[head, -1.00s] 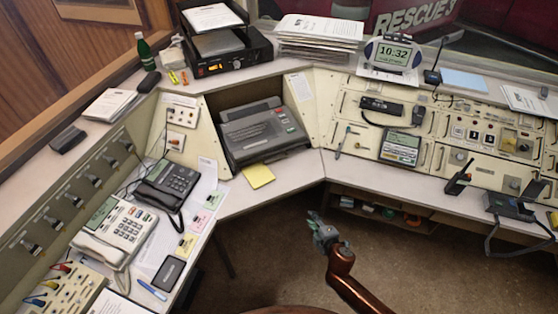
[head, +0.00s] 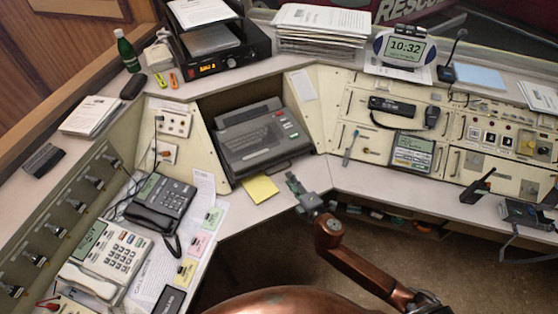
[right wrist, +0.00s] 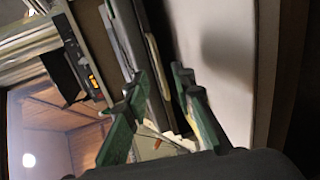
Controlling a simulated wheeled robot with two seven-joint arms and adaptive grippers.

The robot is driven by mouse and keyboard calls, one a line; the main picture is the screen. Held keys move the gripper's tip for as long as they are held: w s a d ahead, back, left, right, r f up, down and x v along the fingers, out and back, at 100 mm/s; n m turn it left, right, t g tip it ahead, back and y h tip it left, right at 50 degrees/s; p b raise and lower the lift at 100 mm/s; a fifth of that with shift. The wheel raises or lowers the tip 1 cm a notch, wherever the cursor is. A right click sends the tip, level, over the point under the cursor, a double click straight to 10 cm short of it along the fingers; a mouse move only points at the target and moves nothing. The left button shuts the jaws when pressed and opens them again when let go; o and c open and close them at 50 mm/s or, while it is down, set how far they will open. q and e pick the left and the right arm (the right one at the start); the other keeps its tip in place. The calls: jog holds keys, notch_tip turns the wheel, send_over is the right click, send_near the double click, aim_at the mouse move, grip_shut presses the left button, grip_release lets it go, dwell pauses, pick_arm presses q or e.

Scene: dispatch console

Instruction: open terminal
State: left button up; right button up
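The terminal (head: 262,140) is a dark grey flat machine with its lid shut, set in the corner niche of the console. A handle shows along its front edge. My right gripper (head: 293,182) is just in front of and below the terminal's front right corner, near the desk edge, and holds nothing that I can see. In the right wrist view the right gripper (right wrist: 160,80) has its green fingers spread apart, with the terminal's dark edge (right wrist: 128,38) beyond them. I cannot tell whether it touches the terminal. My left gripper is not in view.
A yellow note (head: 261,188) lies on the desk in front of the terminal. A black desk phone (head: 162,203) and a white phone (head: 105,258) stand to the left. A radio unit (head: 220,58) sits above the niche. The floor (head: 330,265) in front is open.

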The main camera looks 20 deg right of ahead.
aim_at(283, 169)
jog(key=b+x, duration=0.1)
jog(key=x, duration=0.5)
jog(key=shift+w+f, duration=0.1)
jog(key=shift+w, duration=0.5)
jog(key=shift+w+a, duration=0.15)
grip_shut()
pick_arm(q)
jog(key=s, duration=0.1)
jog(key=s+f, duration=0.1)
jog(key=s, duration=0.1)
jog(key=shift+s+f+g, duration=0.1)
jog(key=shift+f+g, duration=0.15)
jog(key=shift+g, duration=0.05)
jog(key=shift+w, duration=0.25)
